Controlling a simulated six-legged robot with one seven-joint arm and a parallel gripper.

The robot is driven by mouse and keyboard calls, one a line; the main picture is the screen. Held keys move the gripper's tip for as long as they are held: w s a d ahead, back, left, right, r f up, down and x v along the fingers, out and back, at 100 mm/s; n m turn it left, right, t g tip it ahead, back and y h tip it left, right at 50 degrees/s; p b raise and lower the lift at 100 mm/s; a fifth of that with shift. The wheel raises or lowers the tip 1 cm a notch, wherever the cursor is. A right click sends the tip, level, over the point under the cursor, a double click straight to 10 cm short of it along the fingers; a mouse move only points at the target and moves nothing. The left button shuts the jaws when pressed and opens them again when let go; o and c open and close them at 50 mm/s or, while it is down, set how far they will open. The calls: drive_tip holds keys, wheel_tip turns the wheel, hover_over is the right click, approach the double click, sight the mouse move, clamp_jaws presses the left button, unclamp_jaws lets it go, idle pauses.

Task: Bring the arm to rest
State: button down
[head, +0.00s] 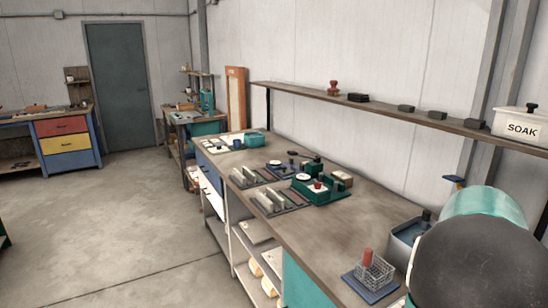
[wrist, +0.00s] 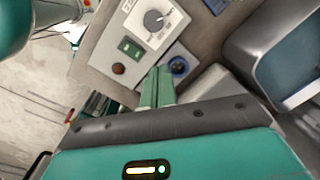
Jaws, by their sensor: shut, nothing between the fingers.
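My gripper (wrist: 158,82) shows in the wrist view as two pale green fingers pressed together, with nothing between them. The fingers point at a grey control box (wrist: 110,42) with a dial, a green switch and a red button. A small blue round piece (wrist: 179,66) lies just right of the fingertips; I cannot tell whether they touch. In the head view my arm's teal and dark rounded link fills the lower right corner, and the gripper itself is not visible there.
A long workbench (head: 370,208) carries green and grey fixtures, a wire basket (head: 374,273) on a blue mat and a grey tub (head: 405,235). A wall shelf (head: 390,114) above holds a SOAK box (head: 519,124). A grey-blue bin (wrist: 285,60) stands right of my gripper. The floor (head: 130,220) at left is clear.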

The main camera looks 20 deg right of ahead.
drive_tip(key=w+a+r+n+t, duration=0.1)
drive_tip(key=w+a+r+n, duration=0.1)
drive_tip(key=a+n, duration=0.35)
drive_tip(key=w+a+r+n, duration=0.2)
drive_tip(key=w+a+r, duration=0.1)
drive_tip(key=a, duration=0.6)
drive_tip(key=s+a+n+t, duration=0.1)
drive_tip(key=s+a+n, duration=0.2)
drive_tip(key=a+n, duration=0.5)
drive_tip(key=s+a+r+n+t, duration=0.1)
drive_tip(key=s+a+n, duration=0.3)
drive_tip(key=a, duration=1.3)
drive_tip(key=n+t, duration=0.1)
drive_tip(key=n, duration=0.3)
drive_tip(key=shift+s+a+r, duration=0.25)
drive_tip(key=shift+a+r, duration=0.05)
drive_tip(key=shift+a, duration=0.1)
drive_tip(key=shift+s+d, duration=0.1)
drive_tip(key=shift+d, duration=0.05)
